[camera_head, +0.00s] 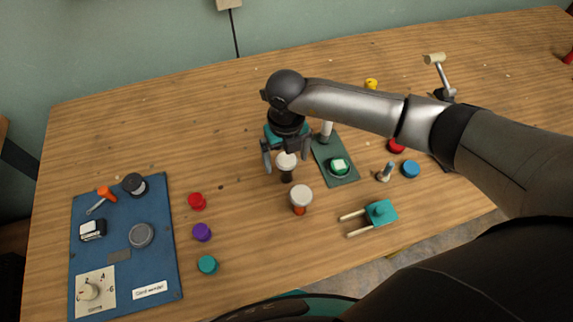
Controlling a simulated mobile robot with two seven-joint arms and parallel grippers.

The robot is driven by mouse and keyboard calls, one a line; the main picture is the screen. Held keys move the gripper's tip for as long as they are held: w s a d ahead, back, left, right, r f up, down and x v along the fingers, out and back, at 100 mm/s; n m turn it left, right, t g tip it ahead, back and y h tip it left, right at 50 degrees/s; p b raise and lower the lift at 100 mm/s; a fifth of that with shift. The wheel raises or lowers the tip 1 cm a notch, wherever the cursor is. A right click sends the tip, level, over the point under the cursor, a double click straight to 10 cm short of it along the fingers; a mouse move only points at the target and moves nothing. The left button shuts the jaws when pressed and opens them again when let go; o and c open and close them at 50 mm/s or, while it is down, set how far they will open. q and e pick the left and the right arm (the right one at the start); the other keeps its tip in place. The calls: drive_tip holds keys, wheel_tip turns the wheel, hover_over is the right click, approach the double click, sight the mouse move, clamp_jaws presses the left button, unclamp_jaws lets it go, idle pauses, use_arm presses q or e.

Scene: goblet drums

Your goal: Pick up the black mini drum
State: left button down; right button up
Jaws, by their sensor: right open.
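The black mini drum (286,166) stands upright on the wooden table near the middle of the head view. It has a pale round top and a dark, narrow body. My right gripper (286,158) reaches down over it from above. Its fingers are open, one on the left and one on the right of the drum, with no clear contact visible. A second mini drum (300,198), with a pale top and an orange-red body, stands just in front of the black one. My left gripper is not in view.
A green board (348,179) with a button lies close right of the gripper. A teal block with two prongs (380,212) lies front right. Red (197,201), purple (202,232) and teal (207,265) pieces stand left, beside a blue panel (158,265). The table's back left is clear.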

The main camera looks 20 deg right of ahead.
drive_tip(key=f, duration=0.4)
drive_tip(key=shift+s, duration=0.2)
drive_tip(key=shift+c, duration=0.4)
drive_tip(key=c, duration=1.4)
